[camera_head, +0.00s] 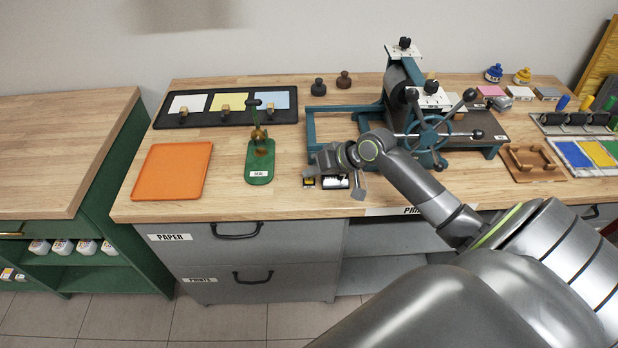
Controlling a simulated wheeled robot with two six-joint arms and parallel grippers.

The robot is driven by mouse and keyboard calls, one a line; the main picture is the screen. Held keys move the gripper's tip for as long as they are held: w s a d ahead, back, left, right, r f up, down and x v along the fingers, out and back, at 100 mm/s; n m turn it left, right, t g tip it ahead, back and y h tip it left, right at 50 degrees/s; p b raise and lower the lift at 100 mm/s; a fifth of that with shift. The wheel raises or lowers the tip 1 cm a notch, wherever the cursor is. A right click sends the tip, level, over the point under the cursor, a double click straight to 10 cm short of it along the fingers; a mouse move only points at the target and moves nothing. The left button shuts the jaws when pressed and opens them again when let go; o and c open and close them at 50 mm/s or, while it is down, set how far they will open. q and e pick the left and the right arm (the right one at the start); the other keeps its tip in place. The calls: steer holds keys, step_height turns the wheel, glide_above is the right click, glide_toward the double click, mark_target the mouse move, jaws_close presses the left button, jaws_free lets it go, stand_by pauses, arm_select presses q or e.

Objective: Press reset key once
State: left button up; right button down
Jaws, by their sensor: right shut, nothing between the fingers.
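A small dark device (333,183) with a pale face and a yellowish spot at its left end lies near the front edge of the table, below my right gripper. I cannot make out which part of it is the reset key. My right gripper (341,173) is shut and empty. It is right over the device and hides its back part. I cannot tell whether it touches the device. My left gripper is not in view.
A teal press with a handwheel (428,132) stands behind and right of my right gripper. A green stand (259,160) and an orange tray (172,171) are to the left. A black tray (284,115) with coloured panels lies behind.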

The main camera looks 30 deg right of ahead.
mark_target(313, 180)
steer(key=shift+f, duration=0.45)
stand_by(0.6)
steer(key=shift+r, duration=0.1)
steer(key=shift+r+p, duration=0.8)
steer(key=shift+p, duration=0.15)
step_height(313, 180, up, 5)
steer(key=p, duration=0.5)
stand_by(0.6)
